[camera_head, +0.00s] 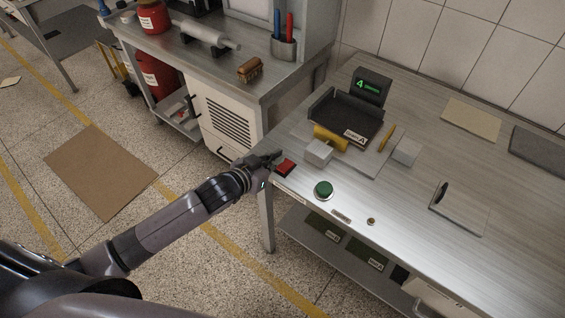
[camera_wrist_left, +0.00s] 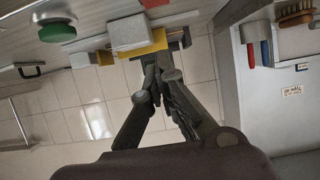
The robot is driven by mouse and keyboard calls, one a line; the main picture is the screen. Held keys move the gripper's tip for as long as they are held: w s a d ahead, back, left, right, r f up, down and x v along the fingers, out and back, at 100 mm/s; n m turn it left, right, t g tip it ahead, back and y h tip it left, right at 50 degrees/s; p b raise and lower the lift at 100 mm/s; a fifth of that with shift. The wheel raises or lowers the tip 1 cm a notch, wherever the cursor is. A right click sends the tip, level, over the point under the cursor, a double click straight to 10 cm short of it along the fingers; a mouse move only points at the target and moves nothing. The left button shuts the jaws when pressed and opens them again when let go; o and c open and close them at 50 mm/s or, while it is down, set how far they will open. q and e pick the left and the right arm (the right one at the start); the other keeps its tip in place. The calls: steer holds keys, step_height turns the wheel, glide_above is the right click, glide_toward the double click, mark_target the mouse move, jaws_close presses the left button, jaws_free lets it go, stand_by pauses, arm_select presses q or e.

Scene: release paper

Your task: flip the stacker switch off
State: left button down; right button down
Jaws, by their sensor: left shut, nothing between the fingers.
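The stacker (camera_head: 345,118) stands on the steel table, with a black tray, a display reading 4 and a yellow part below the tray. A red switch (camera_head: 285,168) sits at the table's left front corner; a red piece, likely this switch, shows at the top edge of the left wrist view (camera_wrist_left: 155,3). I cannot tell which way it is set. My left gripper (camera_head: 277,156) is shut and empty, its fingertips close beside the red switch; I cannot tell whether they touch. In the wrist view its fingers (camera_wrist_left: 156,82) come together below the stacker's yellow part.
A green button (camera_head: 323,189) lies to the right of the red switch and also shows in the wrist view (camera_wrist_left: 57,31). Grey blocks (camera_head: 319,152) stand by the stacker. A side bench (camera_head: 262,88) with a brush and pen holder is behind my left arm.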

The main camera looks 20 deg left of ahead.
mark_target(282, 176)
arm_select(q)
steer(key=x, duration=0.3)
steer(key=shift+w+d, duration=0.1)
steer(key=shift+w, duration=0.05)
step_height(282, 176, down, 3)
steer(key=shift+f+p, duration=0.15)
steer(key=shift+p, duration=0.4)
steer(key=shift+f, duration=0.5)
steer(key=b, duration=0.1)
steer(key=f+b, duration=0.1)
steer(key=shift+s+f+t+b, duration=0.3)
steer(key=shift+t+b, duration=0.05)
steer(key=shift+t, duration=0.05)
steer(key=shift+r, duration=0.2)
steer(key=shift+r+p, duration=0.95)
